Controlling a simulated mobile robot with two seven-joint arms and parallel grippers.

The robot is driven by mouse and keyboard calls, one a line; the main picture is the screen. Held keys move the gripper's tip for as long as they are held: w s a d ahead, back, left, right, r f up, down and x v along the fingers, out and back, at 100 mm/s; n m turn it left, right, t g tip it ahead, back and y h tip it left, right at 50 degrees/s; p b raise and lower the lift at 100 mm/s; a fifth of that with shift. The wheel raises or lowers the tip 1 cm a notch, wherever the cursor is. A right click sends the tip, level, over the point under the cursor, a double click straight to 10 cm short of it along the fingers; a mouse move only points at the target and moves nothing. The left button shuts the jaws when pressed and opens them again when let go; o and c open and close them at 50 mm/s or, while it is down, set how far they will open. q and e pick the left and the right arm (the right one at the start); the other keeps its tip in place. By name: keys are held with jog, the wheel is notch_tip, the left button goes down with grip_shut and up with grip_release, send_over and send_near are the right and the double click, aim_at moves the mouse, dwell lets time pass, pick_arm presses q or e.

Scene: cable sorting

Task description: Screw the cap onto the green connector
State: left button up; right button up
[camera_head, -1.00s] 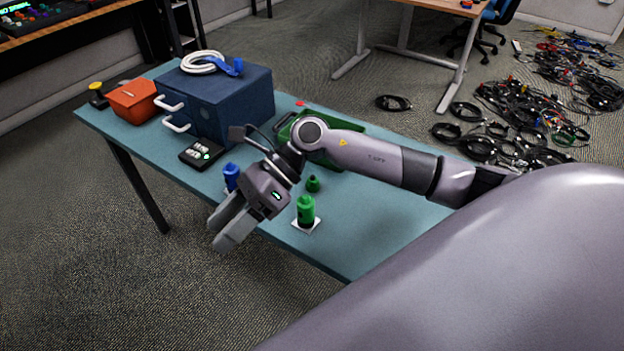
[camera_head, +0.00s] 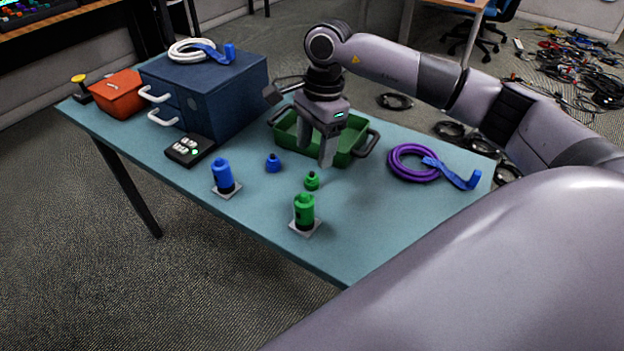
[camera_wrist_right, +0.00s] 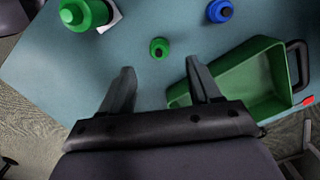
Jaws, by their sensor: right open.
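The green connector (camera_head: 304,209) stands upright on a small pale plate near the table's front edge. The green cap (camera_head: 312,180) sits on the table just behind it, apart from it. My right gripper (camera_head: 315,153) points down above the table, by the front of the green tray, behind the green cap. It is open and empty. In the right wrist view its two fingers (camera_wrist_right: 160,80) are spread, with the green cap (camera_wrist_right: 159,47) beyond them and the green connector (camera_wrist_right: 84,14) at the upper left. My left gripper is not in view.
A blue connector (camera_head: 224,176) and blue cap (camera_head: 273,163) stand to the left. The green tray (camera_head: 351,157) is close behind my right gripper. A purple cable (camera_head: 405,167) lies at right. A blue drawer box (camera_head: 238,92), button box (camera_head: 190,150) and orange box (camera_head: 118,96) stand at left.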

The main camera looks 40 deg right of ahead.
aim_at(312, 173)
jog(key=shift+a+f, duration=0.1)
jog(key=shift+f, duration=0.8)
jog(key=shift+a+f, duration=0.15)
jog(key=shift+f, duration=1.15)
jog(key=shift+a+f, duration=0.15)
jog(key=shift+f, duration=1.15)
jog(key=c, duration=1.1)
